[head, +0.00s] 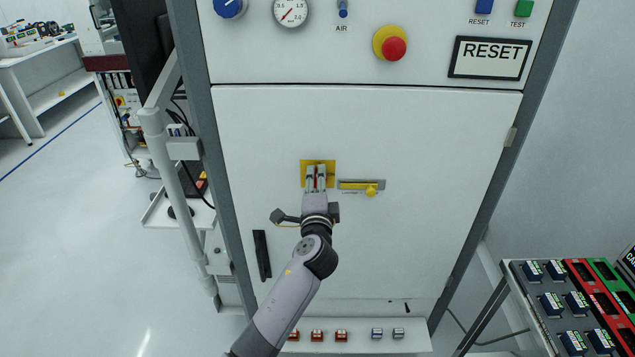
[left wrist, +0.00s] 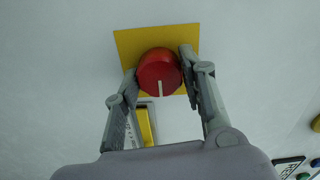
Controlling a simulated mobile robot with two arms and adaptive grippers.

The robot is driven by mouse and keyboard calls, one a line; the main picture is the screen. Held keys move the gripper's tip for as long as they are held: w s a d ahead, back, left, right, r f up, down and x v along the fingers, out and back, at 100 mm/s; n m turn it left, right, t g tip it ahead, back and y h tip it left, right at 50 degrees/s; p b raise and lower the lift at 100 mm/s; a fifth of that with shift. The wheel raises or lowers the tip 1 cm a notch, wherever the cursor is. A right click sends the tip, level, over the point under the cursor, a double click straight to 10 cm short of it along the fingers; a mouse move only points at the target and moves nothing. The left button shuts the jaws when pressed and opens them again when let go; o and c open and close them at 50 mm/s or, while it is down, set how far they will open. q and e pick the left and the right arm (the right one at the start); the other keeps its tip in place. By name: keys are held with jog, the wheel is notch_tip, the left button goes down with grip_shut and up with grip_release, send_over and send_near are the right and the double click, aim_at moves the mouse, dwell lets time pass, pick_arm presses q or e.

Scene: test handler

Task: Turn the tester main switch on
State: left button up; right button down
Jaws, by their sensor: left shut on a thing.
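The main switch is a red round knob (left wrist: 160,72) with a white mark, on a square yellow plate (left wrist: 188,40) in the left wrist view. The white mark points to the bottom of that picture. In the head view the yellow plate (head: 318,162) is on the white cabinet door, and the knob is mostly hidden by my gripper. My left gripper (head: 316,174) is at the plate. Its two fingers are shut on the knob from both sides. My right gripper is in neither view.
A yellow lever (head: 370,191) in a grey slot sits just right of the switch. A black handle (head: 262,255) is on the door at lower left. Above are a red emergency stop (head: 394,47) and a RESET display (head: 490,58). A parts rack (head: 515,277) stands at right.

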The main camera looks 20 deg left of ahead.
pick_arm(q)
jog(key=o, duration=1.2)
jog(key=shift+c, duration=0.2)
jog(key=v, duration=1.2)
